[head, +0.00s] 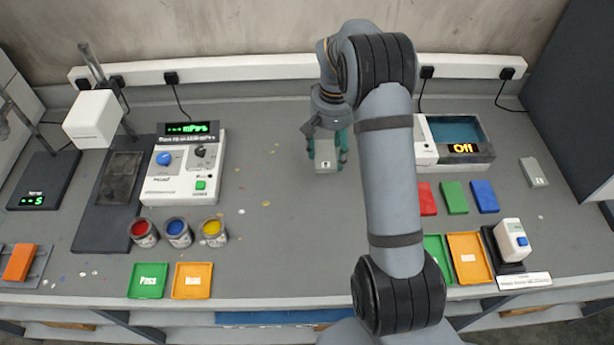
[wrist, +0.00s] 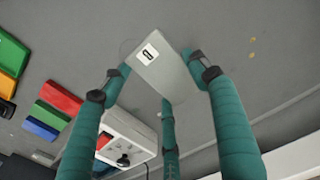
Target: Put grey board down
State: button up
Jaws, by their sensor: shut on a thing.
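A grey board (head: 326,161) with a small white label is held between the teal fingers of my gripper (head: 326,146), over the back middle of the bench. The wrist view shows the same board (wrist: 168,74) tilted in the frame, label towards the camera, with fingers on both sides and one behind its lower edge. My gripper (wrist: 160,70) is shut on it. I cannot tell whether the board touches the bench top or hangs just above it. A second grey board (head: 534,172) lies at the far right of the bench.
The bench top (head: 285,225) around the board is mostly clear, with small paint flecks. A meter (head: 184,172) and paint cans (head: 178,232) are left. A device reading "Off" (head: 462,150) and red, green and blue blocks (head: 454,197) are right. Trays (head: 148,281) line the front.

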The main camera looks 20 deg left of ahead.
jog(key=p, duration=0.2)
send_over(307, 188)
notch_tip(307, 188, down, 4)
jog(key=shift+r, duration=0.1)
notch_tip(307, 188, down, 4)
jog(key=shift+p, duration=0.65)
jog(key=shift+f, duration=0.2)
jog(key=shift+f+b, duration=0.15)
jog(key=shift+b, duration=0.15)
jog(key=o, duration=1.3)
jog(key=shift+r, duration=0.2)
